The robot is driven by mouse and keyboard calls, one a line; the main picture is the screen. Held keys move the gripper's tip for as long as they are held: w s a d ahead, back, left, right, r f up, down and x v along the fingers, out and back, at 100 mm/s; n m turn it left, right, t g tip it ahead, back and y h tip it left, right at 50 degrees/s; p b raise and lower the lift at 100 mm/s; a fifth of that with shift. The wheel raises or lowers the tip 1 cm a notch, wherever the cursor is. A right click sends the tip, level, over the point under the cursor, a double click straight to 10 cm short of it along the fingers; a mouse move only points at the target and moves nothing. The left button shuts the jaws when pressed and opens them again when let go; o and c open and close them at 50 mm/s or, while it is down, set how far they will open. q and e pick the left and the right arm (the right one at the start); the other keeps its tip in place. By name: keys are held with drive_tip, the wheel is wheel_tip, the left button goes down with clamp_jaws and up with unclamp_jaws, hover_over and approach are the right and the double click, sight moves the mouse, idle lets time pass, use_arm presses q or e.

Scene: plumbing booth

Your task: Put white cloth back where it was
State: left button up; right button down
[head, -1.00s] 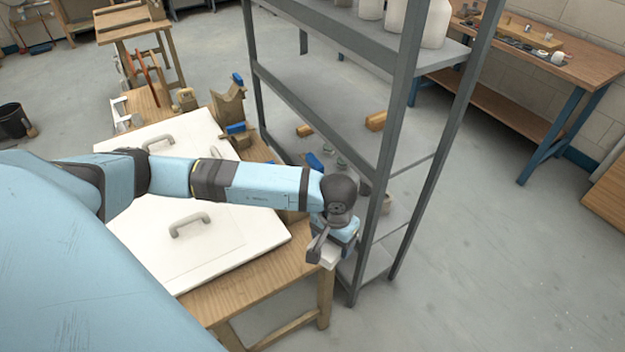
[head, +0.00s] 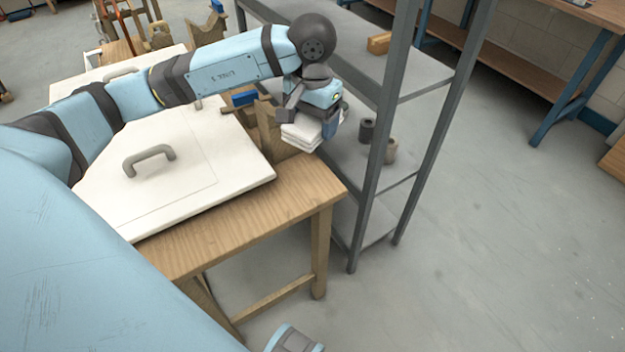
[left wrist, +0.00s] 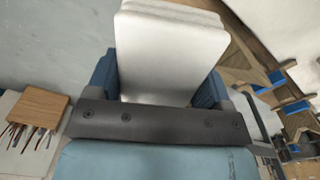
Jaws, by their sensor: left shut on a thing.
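The white cloth (head: 301,135) is a folded, layered pad. My left gripper (head: 312,115) is shut on it and holds it in the air near the right end of the wooden bench (head: 292,192), beside the grey shelf rack. In the left wrist view the cloth (left wrist: 172,50) fills the space between the two blue fingers of the gripper (left wrist: 165,85).
White panels with grey handles (head: 148,158) lie on the bench. The grey shelf rack (head: 385,110) stands close at the right, its post near the gripper. Dark and tan cylinders (head: 367,130) stand on a shelf. The floor right of the rack is clear.

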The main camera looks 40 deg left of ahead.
use_arm(q)
drive_tip(key=b, duration=0.1)
hover_over(312, 187)
wheel_tip(312, 187, down, 13)
drive_tip(key=shift+f, duration=0.1)
wheel_tip(312, 187, down, 4)
drive_tip(key=shift+r+b, duration=0.15)
drive_tip(key=shift+b, duration=0.2)
drive_tip(key=shift+f, duration=0.3)
use_arm(e)
drive_tip(key=shift+w+a+f, duration=0.15)
drive_tip(key=shift+a, duration=0.05)
use_arm(q)
drive_tip(key=shift+f, duration=0.2)
drive_tip(key=o, duration=0.8)
use_arm(e)
drive_tip(key=shift+t, duration=0.3)
use_arm(q)
drive_tip(key=shift+r, duration=0.1)
